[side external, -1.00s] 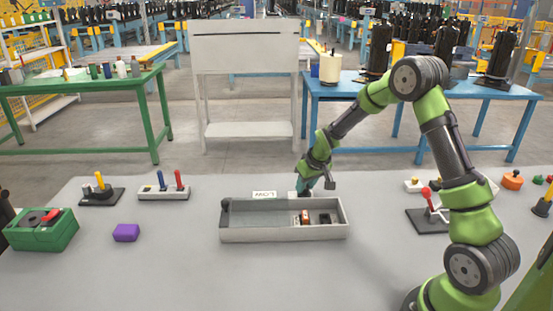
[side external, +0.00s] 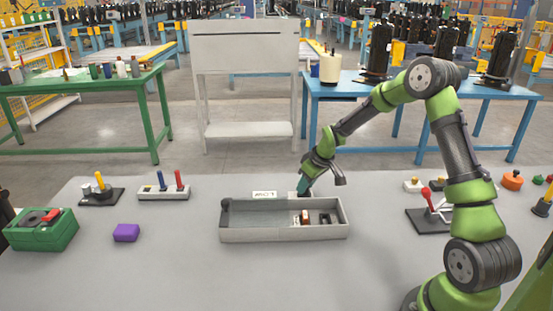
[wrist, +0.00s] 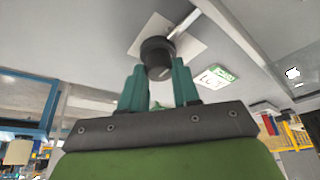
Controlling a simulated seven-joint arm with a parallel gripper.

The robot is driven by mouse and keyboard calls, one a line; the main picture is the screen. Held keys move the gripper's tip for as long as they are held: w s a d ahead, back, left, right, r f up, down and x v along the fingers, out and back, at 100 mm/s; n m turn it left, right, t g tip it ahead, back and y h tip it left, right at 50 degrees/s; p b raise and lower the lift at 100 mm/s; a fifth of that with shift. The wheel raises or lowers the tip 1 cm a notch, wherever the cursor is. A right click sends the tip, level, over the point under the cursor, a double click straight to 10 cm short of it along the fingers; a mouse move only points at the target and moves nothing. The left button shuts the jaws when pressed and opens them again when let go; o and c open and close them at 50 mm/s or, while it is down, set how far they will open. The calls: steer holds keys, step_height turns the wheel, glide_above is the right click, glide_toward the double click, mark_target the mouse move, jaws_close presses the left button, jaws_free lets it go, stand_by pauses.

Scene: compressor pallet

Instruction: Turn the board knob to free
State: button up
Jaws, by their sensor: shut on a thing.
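The board knob (wrist: 157,50) is black and round. In the wrist view it stands on a pale square plate (wrist: 178,33), with a pale pointer bar (wrist: 185,23) beside it. My gripper (wrist: 159,84) has teal fingers, one on each side of the knob, and is shut on it. In the side external view my gripper (side external: 304,188) reaches down behind the grey tray, and the knob is hidden there. A small white label (side external: 264,194) stands left of my gripper; its text is too small to read surely. A green and white label (wrist: 216,77) shows in the wrist view.
The grey tray (side external: 284,237) with small parts lies just in front of my gripper. A red-handled lever (side external: 428,197) stands to the right. A purple block (side external: 126,232), a green box (side external: 40,235) and a two-lever base (side external: 164,194) lie left. The front table area is clear.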

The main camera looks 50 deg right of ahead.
steer(key=o, duration=1)
steer(key=shift+o, duration=0.2)
steer(key=v, duration=1.7)
steer(key=shift+f, duration=0.1)
